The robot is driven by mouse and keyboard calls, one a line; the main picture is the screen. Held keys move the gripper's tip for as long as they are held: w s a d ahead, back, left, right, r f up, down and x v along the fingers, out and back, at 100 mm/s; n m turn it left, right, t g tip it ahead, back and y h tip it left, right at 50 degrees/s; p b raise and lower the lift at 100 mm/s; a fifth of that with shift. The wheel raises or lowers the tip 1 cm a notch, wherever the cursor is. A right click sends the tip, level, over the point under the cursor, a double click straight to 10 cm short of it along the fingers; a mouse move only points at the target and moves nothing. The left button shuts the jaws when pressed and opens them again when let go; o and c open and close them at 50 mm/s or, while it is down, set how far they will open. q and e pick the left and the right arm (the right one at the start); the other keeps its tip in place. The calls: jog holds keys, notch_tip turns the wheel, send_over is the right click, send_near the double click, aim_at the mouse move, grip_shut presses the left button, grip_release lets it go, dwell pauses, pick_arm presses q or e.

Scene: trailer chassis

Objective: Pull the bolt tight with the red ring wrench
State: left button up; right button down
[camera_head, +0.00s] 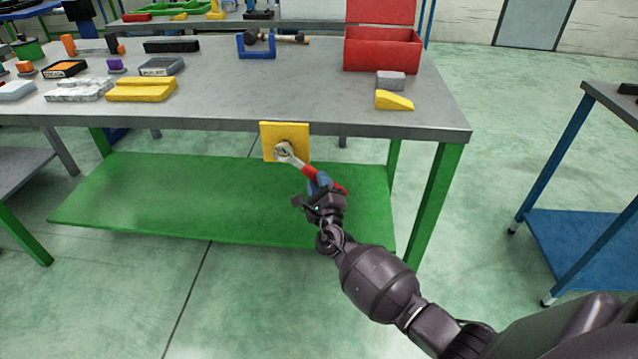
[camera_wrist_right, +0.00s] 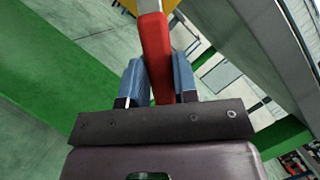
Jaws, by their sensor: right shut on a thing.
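The red ring wrench (camera_head: 308,170) has a red handle and a bare metal head. My right gripper (camera_head: 319,182) is shut on its handle, below and right of the head. In the right wrist view the red handle (camera_wrist_right: 155,50) runs between the two blue fingers of my gripper (camera_wrist_right: 157,80). The wrench head lies over the middle of a yellow plate (camera_head: 299,134) on the front edge of the workbench. The bolt is at the wrench head and mostly hidden; I cannot tell how fully the ring sits around it. My left gripper is not in view.
The grey bench top (camera_head: 240,100) carries a red box (camera_head: 383,52), a yellow wedge (camera_head: 394,101), a blue clamp-like holder (camera_head: 256,47) and several blocks at the left. A green shelf (camera_head: 170,200) lies below. A blue-legged table (camera_head: 565,155) stands right, with open floor between.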

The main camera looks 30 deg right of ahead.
jog(key=shift+w+d+r, duration=0.1)
jog(key=shift+w+d, duration=0.3)
jog(key=shift+w, duration=0.25)
dwell(0.8)
jog(key=c, duration=1.5)
grip_release()
jog(key=shift+c, duration=0.2)
grip_shut()
